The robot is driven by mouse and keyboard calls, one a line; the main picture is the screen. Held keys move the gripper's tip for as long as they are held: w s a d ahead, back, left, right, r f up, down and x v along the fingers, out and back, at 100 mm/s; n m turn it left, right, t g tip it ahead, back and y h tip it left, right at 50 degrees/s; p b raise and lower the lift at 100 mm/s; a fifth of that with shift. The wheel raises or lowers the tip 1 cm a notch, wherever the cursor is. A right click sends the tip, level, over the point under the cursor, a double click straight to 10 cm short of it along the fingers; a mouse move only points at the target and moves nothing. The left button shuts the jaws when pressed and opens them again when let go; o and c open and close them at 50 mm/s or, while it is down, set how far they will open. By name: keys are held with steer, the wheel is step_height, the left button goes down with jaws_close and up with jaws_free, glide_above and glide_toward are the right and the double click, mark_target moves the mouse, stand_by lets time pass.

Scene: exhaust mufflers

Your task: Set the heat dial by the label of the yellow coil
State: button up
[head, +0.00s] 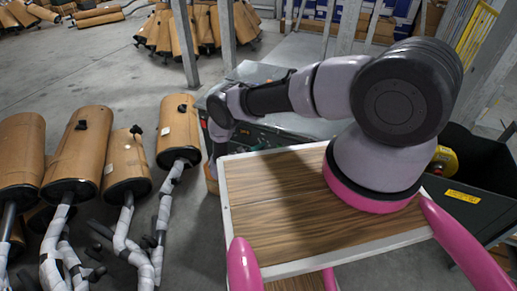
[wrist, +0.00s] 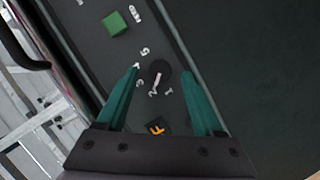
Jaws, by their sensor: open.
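In the wrist view a dark round dial (wrist: 160,72) sits on a dark panel (wrist: 92,52), ringed by white digits, not all readable. A light pointer mark shows on it. My gripper (wrist: 160,71) is open, its two teal fingertips on either side of the dial with gaps visible; I cannot tell its height above the panel. In the head view my arm reaches down to the left toward a dark machine, and the fingers are not clearly seen. A round yellow and red thing (head: 443,160) is at the right; I cannot tell whether it is the yellow coil. No coil label is readable.
A green block-like button (wrist: 114,23) and an orange-lettered dark square (wrist: 155,128) are near the dial. In the head view, brown mufflers (head: 79,150) with wrapped pipes stand at the left. A dark bin with a yellow label (head: 463,196) is at the right.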

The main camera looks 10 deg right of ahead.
steer(key=v, duration=0.9)
steer(key=shift+s+a, duration=0.2)
